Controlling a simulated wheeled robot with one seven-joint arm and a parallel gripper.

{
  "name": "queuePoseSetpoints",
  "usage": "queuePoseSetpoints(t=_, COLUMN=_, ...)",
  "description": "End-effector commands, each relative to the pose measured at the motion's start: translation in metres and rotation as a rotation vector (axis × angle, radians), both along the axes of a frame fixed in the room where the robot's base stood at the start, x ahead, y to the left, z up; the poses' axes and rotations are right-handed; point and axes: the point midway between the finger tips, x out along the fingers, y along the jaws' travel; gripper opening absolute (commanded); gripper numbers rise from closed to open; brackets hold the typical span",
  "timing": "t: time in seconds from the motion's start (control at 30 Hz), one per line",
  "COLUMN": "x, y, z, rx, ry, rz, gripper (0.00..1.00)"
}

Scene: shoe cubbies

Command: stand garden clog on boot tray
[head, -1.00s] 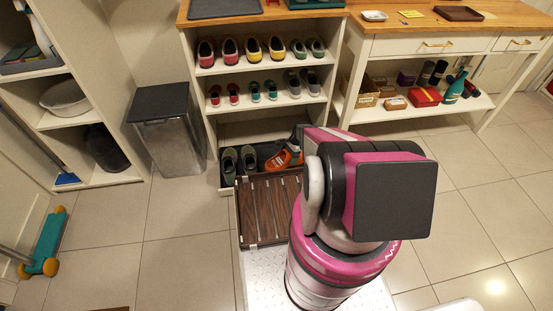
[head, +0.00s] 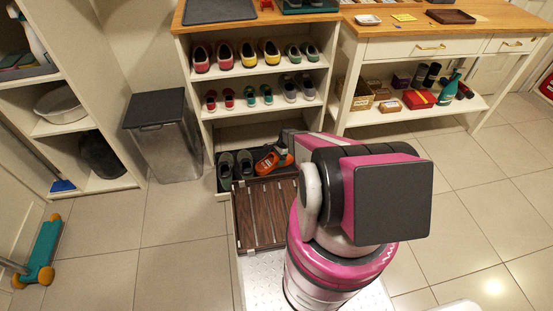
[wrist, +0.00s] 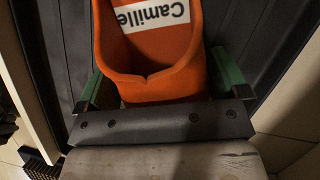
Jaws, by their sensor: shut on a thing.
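The orange garden clog (head: 272,162) is in the bottom cubby of the shoe shelf, right of a pair of dark green-grey shoes (head: 236,165). In the wrist view the clog (wrist: 165,82) shows its open heel and a white "Camille" label. My gripper (wrist: 163,88) is shut on the clog, with a green-edged finger on either side of the heel. The dark ribbed boot tray (wrist: 268,35) lies beneath the clog. Whether the sole touches the tray cannot be told. My arm hides the right part of the cubby in the head view.
A brown slatted rack (head: 262,215) stands in front of the cubby, beside my arm. Shoes fill the two shelves above. A grey bin (head: 164,135) is to the left, and a side table (head: 430,50) is to the right. The tiled floor is open on both sides.

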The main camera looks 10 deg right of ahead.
Motion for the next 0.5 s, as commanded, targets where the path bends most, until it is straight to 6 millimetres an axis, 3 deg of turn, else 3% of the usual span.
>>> queuePoseSetpoints(t=0.33, x=-0.0003, y=-0.0001, z=-0.0042, rx=0.0, ry=0.0, rz=0.0, gripper=0.69)
queuePoseSetpoints(t=0.37, x=-0.0004, y=-0.0001, z=-0.0047, rx=0.0, ry=0.0, rz=0.0, gripper=0.96)
queuePoseSetpoints(t=0.5, x=-0.0004, y=0.0, z=-0.0043, rx=0.0, ry=0.0, rz=0.0, gripper=1.0)
